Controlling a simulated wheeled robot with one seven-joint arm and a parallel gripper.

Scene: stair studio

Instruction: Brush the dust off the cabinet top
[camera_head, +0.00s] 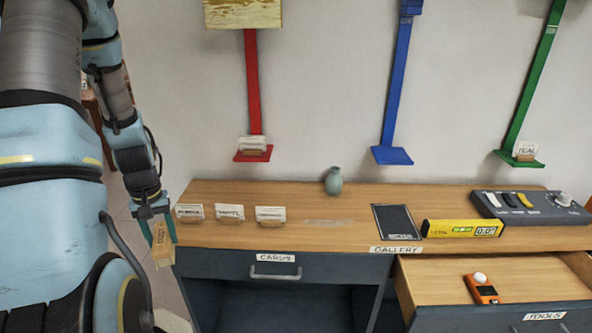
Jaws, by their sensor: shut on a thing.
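The cabinet top (345,204) is a long wooden surface across the middle of the view. A faint pale smear of dust (322,222) lies on it, between the card holders and a dark panel. My gripper (159,228) hangs just off the left end of the cabinet, pointing down. It is shut on a tan, flat brush (162,250), whose lower end hangs beside the cabinet's left edge. The fingers hide part of the brush, and its bristles are hard to make out.
Three card holders (270,215) stand on the left part of the top. A green vase (333,181) stands behind the dust. A dark panel (395,223), yellow level (462,228) and grey control box (530,207) are to the right. The tools drawer (440,280) is open.

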